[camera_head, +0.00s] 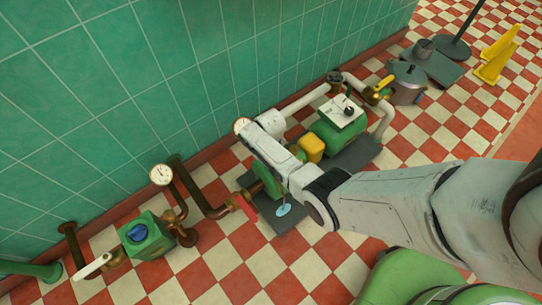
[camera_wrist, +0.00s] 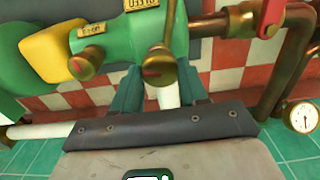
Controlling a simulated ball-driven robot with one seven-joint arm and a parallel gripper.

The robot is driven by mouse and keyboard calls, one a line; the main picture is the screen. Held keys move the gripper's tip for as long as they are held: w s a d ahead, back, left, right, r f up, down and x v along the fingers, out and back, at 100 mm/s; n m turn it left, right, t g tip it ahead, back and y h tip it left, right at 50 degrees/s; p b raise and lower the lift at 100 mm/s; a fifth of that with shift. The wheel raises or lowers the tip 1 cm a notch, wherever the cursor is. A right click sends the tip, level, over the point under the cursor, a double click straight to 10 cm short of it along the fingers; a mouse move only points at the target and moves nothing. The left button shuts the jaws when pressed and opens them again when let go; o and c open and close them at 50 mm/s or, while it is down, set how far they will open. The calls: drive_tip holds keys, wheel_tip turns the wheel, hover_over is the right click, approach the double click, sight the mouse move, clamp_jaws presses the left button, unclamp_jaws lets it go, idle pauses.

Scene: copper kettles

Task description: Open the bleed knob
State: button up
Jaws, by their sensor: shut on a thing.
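In the wrist view, a round brass knob (camera_wrist: 159,69) sits on the green pump body (camera_wrist: 150,30), beneath a small brass label (camera_wrist: 141,4) whose text I cannot read surely. I take it to be the bleed knob. My gripper (camera_wrist: 158,80) has its two dark teal fingers on either side of this knob and is shut on it. A second brass knob (camera_wrist: 86,65) with its own label (camera_wrist: 91,30) is to the left, apart from the fingers. In the head view, my arm hides the knob and fingertips; the green pump (camera_head: 267,176) shows beside my wrist.
A red valve handle (camera_head: 243,204) is left of the pump, and a pale blue disc (camera_head: 283,210) lies in front. A yellow guard (camera_head: 311,148) and green motor (camera_head: 338,136) stand to the right. The tiled wall (camera_head: 200,60) is close behind. Gauges and pipes are at the left.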

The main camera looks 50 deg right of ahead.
drive_tip(key=shift+n, duration=1.3)
drive_tip(key=o, duration=1.1)
drive_tip(key=shift+c, duration=0.2)
wheel_tip(320, 180, up, 11)
drive_tip(key=p, duration=0.6)
drive_tip(key=shift+f, duration=0.15)
